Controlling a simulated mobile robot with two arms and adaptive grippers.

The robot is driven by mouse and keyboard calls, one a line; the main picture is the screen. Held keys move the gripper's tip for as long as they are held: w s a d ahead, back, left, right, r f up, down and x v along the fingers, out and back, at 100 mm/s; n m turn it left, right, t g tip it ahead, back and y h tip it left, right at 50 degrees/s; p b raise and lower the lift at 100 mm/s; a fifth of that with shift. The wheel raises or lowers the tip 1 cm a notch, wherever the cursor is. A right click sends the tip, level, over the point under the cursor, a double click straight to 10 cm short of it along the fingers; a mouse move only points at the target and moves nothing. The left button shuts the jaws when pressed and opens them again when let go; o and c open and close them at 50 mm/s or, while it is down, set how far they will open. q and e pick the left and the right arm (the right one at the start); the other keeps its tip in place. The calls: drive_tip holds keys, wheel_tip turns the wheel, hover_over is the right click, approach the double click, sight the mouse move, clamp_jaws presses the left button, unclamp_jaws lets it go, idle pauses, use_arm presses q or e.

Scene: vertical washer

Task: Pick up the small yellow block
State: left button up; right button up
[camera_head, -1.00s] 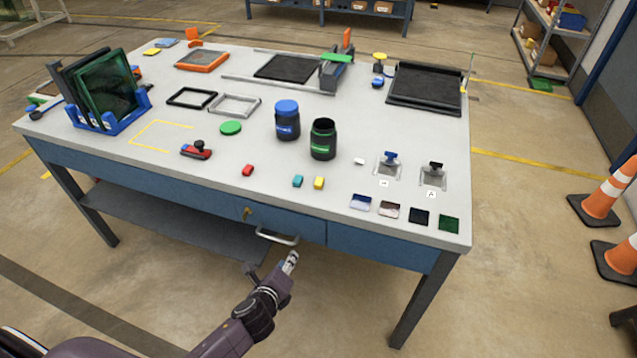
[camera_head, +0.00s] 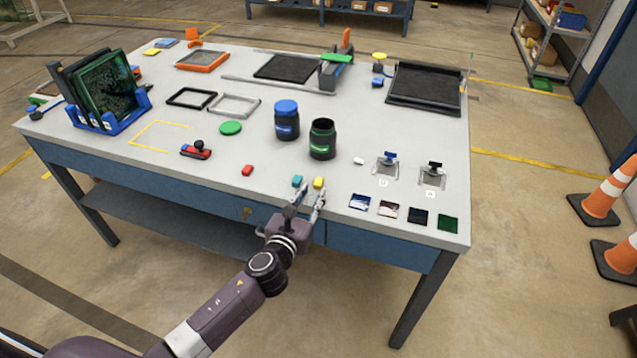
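The small yellow block (camera_head: 319,182) lies near the front edge of the white table (camera_head: 225,160), just right of a small teal block (camera_head: 297,181). My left gripper (camera_head: 311,194) is open at the table's front edge. Its two fingers point at the blocks. The right fingertip is close to the yellow block, on its near side; I cannot tell whether they touch. The left finger is just below the teal block. Nothing shows between the fingers. My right gripper is not in view.
A small red block (camera_head: 247,170) lies to the left. An open black jar (camera_head: 322,139) and a blue-lidded jar (camera_head: 287,120) stand behind the blocks. Several colour samples (camera_head: 388,209) lie to the right. A drawer (camera_head: 270,226) is under the table's front edge.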

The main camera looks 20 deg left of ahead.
sight(317, 185)
use_arm(q)
drive_tip(key=shift+w+f, duration=0.15)
drive_tip(key=shift+w, duration=1)
drive_tip(key=shift+w+f, duration=0.1)
drive_tip(key=shift+w, duration=1.05)
drive_tip(key=shift+c, duration=0.2)
drive_tip(key=c, duration=0.5)
